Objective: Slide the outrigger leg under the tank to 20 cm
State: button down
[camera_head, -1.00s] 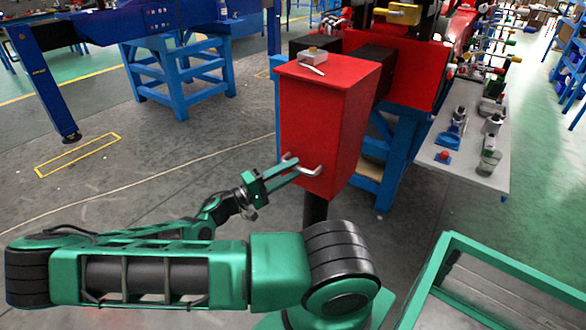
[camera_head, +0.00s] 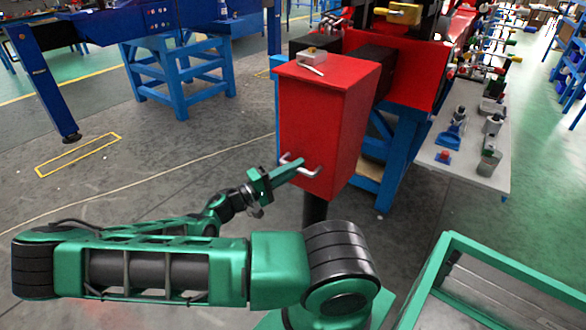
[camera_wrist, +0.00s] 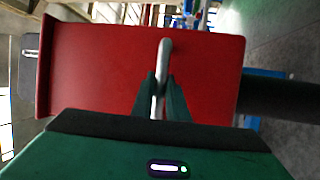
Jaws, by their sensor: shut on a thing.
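A tall red box-shaped leg (camera_head: 318,125) stands in the middle of the head view, with a dark post (camera_head: 315,210) below it. It appears to be the outrigger leg. A pale bar handle (camera_head: 312,172) is on its lower front. In the wrist view the handle (camera_wrist: 164,52) runs upright across the red face (camera_wrist: 100,70). My gripper (camera_head: 298,164) is shut on the handle; in the wrist view its green fingers (camera_wrist: 161,88) lie on both sides of the bar. I cannot tell which thing is the tank. No distance scale is readable.
A dark beam (camera_head: 374,72) and red body (camera_head: 415,75) sit behind the leg. A grey workbench (camera_head: 470,150) with tools is to the right. A green frame (camera_head: 500,262) stands at front right. Grey floor (camera_head: 170,165) is clear to the left; a blue stand (camera_head: 180,75) is farther back.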

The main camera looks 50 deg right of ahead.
jog(key=shift+a, duration=0.7)
jog(key=c, duration=1.7)
grip_release()
jog(key=shift+d, duration=0.1)
jog(key=v, duration=1)
jog(key=shift+w+a+f, duration=0.15)
jog(key=shift+a, duration=0.2)
